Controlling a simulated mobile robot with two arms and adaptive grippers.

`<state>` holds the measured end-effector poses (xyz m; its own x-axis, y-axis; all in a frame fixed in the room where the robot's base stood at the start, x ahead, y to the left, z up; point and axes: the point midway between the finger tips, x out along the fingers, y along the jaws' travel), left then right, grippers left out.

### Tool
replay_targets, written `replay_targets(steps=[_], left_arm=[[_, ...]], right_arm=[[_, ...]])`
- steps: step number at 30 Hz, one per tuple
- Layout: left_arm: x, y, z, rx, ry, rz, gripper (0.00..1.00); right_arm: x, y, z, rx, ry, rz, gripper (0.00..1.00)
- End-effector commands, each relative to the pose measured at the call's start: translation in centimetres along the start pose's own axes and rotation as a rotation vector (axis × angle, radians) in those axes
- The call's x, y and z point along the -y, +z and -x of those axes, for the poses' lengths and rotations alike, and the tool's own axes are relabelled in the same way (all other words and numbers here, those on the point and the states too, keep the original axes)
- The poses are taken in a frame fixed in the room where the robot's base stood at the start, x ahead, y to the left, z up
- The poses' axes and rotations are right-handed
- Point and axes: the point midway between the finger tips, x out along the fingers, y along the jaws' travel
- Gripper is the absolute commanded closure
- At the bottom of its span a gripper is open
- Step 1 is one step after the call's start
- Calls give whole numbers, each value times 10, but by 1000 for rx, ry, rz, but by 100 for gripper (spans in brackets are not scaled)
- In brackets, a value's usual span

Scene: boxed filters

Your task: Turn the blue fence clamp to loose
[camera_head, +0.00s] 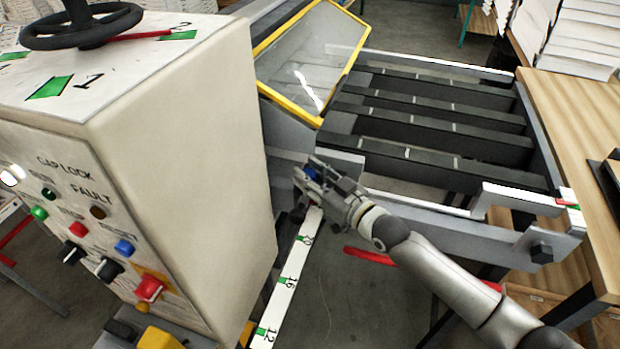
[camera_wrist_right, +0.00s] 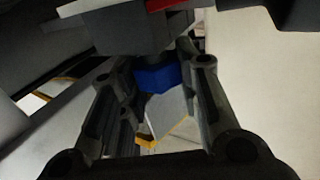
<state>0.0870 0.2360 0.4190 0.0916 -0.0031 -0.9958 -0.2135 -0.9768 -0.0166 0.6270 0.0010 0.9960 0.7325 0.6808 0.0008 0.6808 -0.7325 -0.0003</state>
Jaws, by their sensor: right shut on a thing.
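The blue fence clamp (camera_wrist_right: 154,78) shows between the fingertips of my right gripper (camera_wrist_right: 155,80) in the wrist view, below a grey block with a red strip. In the head view only a small blue part of the clamp (camera_head: 310,173) shows. It is at the machine's front rail, by the top of the white scale, and my right gripper (camera_head: 312,178) covers most of it. My right gripper is shut on the clamp. Which way the clamp is turned cannot be told. My left gripper is not in view.
A cream control cabinet (camera_head: 190,150) with buttons and a handwheel stands close left of my right gripper. The white scale (camera_head: 290,275) runs toward the front. A yellow-framed clear guard (camera_head: 308,62) and black slats (camera_head: 440,120) lie behind. A wooden table (camera_head: 585,130) is at the right.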

Motion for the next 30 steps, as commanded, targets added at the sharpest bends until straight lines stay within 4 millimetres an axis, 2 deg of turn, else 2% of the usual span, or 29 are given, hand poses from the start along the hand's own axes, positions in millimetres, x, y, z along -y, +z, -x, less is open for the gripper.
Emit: replay_targets(steps=[5,6,8,20,26,30], left_arm=[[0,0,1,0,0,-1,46],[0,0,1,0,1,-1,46],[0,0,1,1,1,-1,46],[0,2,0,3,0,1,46],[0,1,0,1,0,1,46],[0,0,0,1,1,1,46]], right_arm=[[0,-2,0,-3,1,1,93],[0,-2,0,-3,1,1,68],[0,-2,0,-3,1,1,60],[0,1,4,1,1,0,59],[0,1,31,2,1,1,59],[0,1,60,3,1,1,59]])
